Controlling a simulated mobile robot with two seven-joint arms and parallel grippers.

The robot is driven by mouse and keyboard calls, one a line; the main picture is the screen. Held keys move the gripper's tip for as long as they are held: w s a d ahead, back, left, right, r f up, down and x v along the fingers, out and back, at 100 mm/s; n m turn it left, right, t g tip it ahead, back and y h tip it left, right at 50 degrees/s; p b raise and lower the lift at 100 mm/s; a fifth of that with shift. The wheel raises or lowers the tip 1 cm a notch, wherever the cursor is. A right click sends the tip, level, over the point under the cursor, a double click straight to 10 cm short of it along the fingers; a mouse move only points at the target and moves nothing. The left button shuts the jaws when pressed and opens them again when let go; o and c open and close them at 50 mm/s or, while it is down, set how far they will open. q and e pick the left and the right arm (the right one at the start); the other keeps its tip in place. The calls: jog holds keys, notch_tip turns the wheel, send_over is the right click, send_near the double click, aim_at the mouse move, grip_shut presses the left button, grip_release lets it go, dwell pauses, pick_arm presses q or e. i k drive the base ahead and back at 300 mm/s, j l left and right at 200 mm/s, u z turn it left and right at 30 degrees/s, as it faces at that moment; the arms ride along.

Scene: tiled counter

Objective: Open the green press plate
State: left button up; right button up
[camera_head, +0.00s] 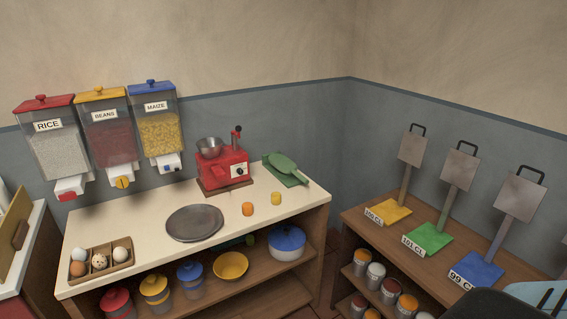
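The green press (284,166) sits at the back right of the cream counter, next to the red machine. It has a flat green base and a rounded green plate with a handle pointing to the front right. The plate appears to lie down over the base; any gap between them is too small to tell. Neither of my grippers can be made out in the head view.
Dispensers hang on the left wall. Scales stand on a right-hand shelf (375,232). A dark and pale-blue shape fills the bottom right corner.

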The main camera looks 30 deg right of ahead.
aim_at(281, 162)
jog(key=z, duration=1.65)
jog(key=i+l, duration=0.55)
jog(key=l, duration=0.25)
jog(key=i+l, duration=0.3)
jog(key=l, duration=0.15)
